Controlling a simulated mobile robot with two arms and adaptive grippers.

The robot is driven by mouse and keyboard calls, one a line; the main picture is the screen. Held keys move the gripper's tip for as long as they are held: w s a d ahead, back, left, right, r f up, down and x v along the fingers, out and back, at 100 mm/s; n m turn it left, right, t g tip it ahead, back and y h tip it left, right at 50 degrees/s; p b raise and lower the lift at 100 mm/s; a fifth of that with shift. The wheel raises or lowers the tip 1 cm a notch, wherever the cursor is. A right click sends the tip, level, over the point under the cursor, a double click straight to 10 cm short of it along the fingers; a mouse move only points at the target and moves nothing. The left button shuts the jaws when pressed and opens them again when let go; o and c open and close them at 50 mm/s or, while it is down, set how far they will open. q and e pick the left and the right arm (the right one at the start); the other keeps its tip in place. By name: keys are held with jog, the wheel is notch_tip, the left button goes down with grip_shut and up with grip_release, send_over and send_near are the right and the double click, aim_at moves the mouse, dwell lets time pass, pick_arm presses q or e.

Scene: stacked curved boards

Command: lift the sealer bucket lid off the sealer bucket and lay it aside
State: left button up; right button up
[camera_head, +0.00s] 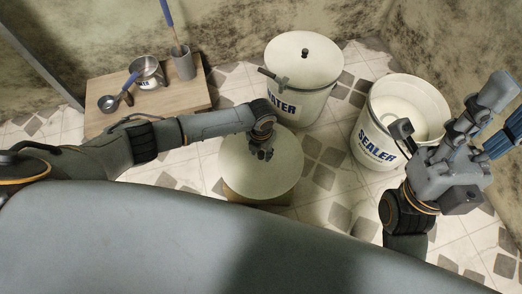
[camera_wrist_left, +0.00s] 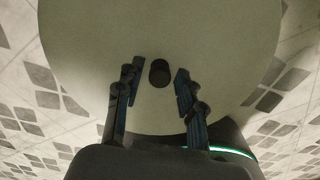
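The sealer bucket (camera_head: 376,146), white with blue lettering, stands uncovered at the right, with pale contents visible inside. A round pale lid (camera_head: 240,180) lies apart from it, left of it in the head view, on something brown, mostly hidden. In the left wrist view the lid (camera_wrist_left: 90,55) fills the upper part, with its dark knob (camera_wrist_left: 160,73) in the middle. My left gripper (camera_head: 262,153) is over the lid; its fingers (camera_wrist_left: 157,90) stand apart on either side of the knob, with gaps. My right gripper (camera_head: 507,115) is beside the sealer bucket, its finger opening unclear.
A lidded water bucket (camera_head: 296,105) stands behind the loose lid. A low wooden table (camera_head: 185,99) at back left bears a metal pot (camera_head: 147,71), a ladle (camera_head: 109,103) and a grey cup (camera_head: 184,64) with a blue-handled tool. Tiled floor shows between them.

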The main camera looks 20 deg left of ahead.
pick_arm(q)
notch_tip(320, 180, up, 12)
dwell(0.8)
dwell(0.3)
